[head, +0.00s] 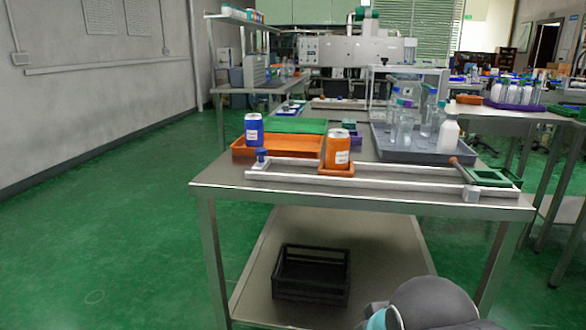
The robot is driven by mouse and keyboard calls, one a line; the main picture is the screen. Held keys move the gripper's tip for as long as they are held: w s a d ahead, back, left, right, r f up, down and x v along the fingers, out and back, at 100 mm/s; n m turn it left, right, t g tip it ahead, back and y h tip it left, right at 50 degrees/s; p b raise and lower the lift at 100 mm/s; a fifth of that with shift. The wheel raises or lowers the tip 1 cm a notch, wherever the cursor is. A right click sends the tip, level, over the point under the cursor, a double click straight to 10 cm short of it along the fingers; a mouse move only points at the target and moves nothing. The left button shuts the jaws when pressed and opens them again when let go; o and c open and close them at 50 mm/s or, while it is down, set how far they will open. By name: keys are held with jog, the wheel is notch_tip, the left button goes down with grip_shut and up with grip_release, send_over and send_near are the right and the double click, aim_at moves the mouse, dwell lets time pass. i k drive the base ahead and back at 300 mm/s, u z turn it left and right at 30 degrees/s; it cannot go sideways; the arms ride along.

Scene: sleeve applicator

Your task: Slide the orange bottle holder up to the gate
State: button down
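The orange bottle holder (335,170) is a small orange tray sitting at the white rail track (400,184) on the near edge of the steel table. An orange and white can (337,150) stands upright in it. The holder is left of the track's middle, well apart from the right end. At the right end are a green square frame (492,177), a grey block (471,195) and a bar with a brown knob (454,161); I cannot tell which part is the gate. A blue knob (262,156) stands at the left end. My gripper is not in view.
A blue can (254,130) stands by an orange tray (245,150) behind the track. A grey tray (385,152) with clear bottles and a white bottle (448,136) is behind its right part. A black crate (311,278) sits on the lower shelf. My arm shows at bottom right.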

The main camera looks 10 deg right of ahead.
aim_at(321, 171)
jog(key=u, duration=0.9)
jog(key=i, duration=1.1)
jog(key=z, duration=2)
